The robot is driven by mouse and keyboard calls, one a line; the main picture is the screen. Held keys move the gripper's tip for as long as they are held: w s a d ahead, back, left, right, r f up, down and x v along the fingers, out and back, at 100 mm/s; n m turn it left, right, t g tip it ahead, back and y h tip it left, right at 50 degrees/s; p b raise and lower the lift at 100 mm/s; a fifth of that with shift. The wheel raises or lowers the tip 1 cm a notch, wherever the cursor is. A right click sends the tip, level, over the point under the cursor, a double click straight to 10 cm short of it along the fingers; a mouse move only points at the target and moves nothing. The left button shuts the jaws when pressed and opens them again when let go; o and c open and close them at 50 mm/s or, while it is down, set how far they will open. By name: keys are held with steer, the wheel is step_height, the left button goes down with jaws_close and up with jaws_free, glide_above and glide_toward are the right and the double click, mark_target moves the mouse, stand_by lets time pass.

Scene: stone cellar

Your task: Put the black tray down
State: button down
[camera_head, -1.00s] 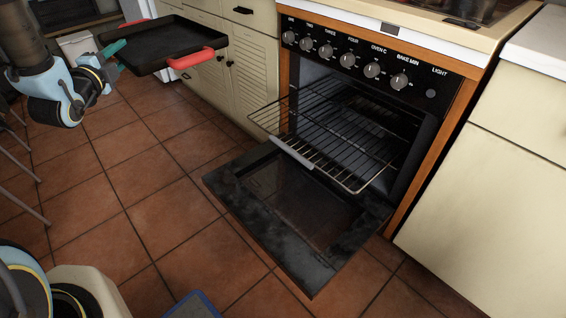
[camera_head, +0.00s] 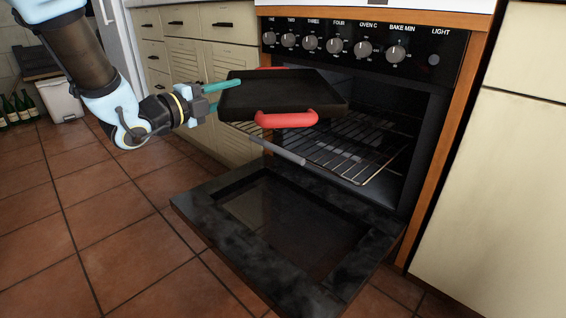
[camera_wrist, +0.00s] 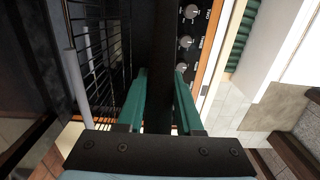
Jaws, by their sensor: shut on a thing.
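The black tray (camera_head: 282,93) has red handles (camera_head: 286,119) on its near and far sides. It is held in the air at the oven's mouth, about level and above the oven rack (camera_head: 352,150). My gripper (camera_head: 220,94) is shut on the tray's left edge. In the wrist view the teal fingers (camera_wrist: 160,97) stand on both sides of the tray's dark edge (camera_wrist: 160,40). The oven rack is pulled partly out and looks empty. The tray hides the rack's back left part.
The oven door (camera_head: 285,225) is folded down in front of the oven. Control knobs (camera_head: 338,46) run above the opening. Cream cabinets (camera_head: 235,60) stand left of the oven and another cabinet (camera_head: 490,190) stands right.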

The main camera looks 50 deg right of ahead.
steer(key=shift+s+d+f+g+b, duration=0.3)
steer(key=shift+s+f, duration=0.2)
steer(key=shift+s, duration=0.15)
step_height(320, 180, down, 10)
steer(key=b, duration=0.3)
steer(key=shift+r+b, duration=0.2)
steer(key=shift+b, duration=0.1)
steer(key=shift+f+b, duration=0.45)
steer(key=shift+b, duration=0.15)
steer(key=c, duration=0.6)
jaws_free()
steer(key=shift+o, duration=0.2)
steer(key=shift+r, duration=0.1)
steer(key=a+p, duration=0.3)
steer(key=a, duration=0.9)
steer(key=shift+w+r+p, duration=0.3)
steer(key=shift+w+p, duration=0.05)
steer(key=shift+p, duration=0.05)
